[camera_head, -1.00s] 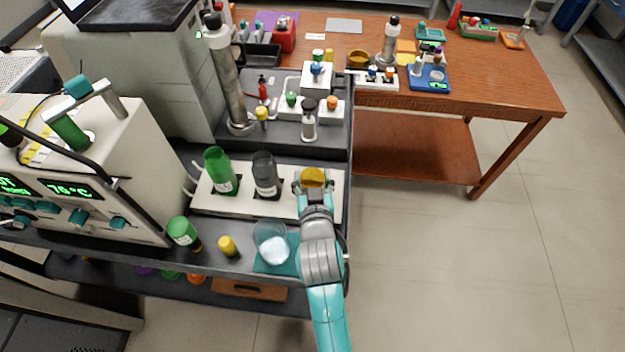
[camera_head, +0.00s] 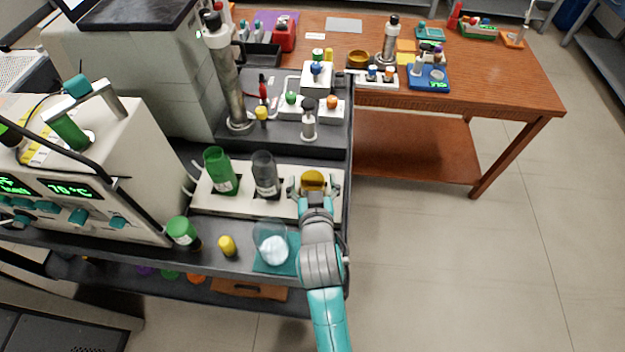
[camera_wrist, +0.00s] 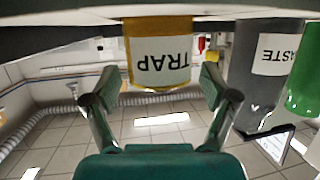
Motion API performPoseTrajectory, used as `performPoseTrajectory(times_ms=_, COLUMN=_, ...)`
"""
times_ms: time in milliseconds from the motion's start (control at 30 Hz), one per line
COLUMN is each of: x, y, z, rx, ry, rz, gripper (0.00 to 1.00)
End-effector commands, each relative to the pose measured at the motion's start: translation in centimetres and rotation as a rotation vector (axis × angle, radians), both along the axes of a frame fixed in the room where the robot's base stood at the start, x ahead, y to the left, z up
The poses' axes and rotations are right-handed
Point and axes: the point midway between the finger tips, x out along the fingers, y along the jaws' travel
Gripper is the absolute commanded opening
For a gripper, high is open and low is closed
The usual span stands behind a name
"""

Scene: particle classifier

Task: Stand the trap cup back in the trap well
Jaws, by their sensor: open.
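The yellow trap cup (camera_head: 313,178) stands upright at the right end of the white rack (camera_head: 212,203). In the wrist view, which is upside down, the trap cup (camera_wrist: 159,60) shows its white TRAP label. Its base meets the pale rack edge. The trap well itself is hidden under the cup, so how deep it sits cannot be told. My gripper (camera_head: 314,187) is open, with one finger on each side of the cup. In the wrist view my gripper (camera_wrist: 160,90) shows gaps between both fingers and the cup.
A grey bottle labelled WASTE (camera_head: 265,175) and a green bottle (camera_head: 219,171) stand left in the rack. In front are a clear beaker with white powder (camera_head: 271,244), a yellow vial (camera_head: 227,246) and a green-capped bottle (camera_head: 183,232). Free floor lies to the right.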

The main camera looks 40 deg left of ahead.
Motion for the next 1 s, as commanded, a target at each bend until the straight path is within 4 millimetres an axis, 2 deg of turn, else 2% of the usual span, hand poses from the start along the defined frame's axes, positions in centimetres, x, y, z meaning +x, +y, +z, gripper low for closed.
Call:
performPoseTrajectory(times_ms=200, x=-2.5, y=-2.2, z=0.9, rx=-0.002, ry=0.001, rz=0.001, gripper=0.85)
performPoseTrajectory(times_ms=433, x=-4.5, y=-4.0, z=1.7, rx=-0.002, ry=0.001, rz=0.000, gripper=0.85)
performPoseTrajectory(times_ms=1000, x=-5.1, y=-4.5, z=2.0, rx=-0.001, ry=0.001, rz=0.000, gripper=0.85)
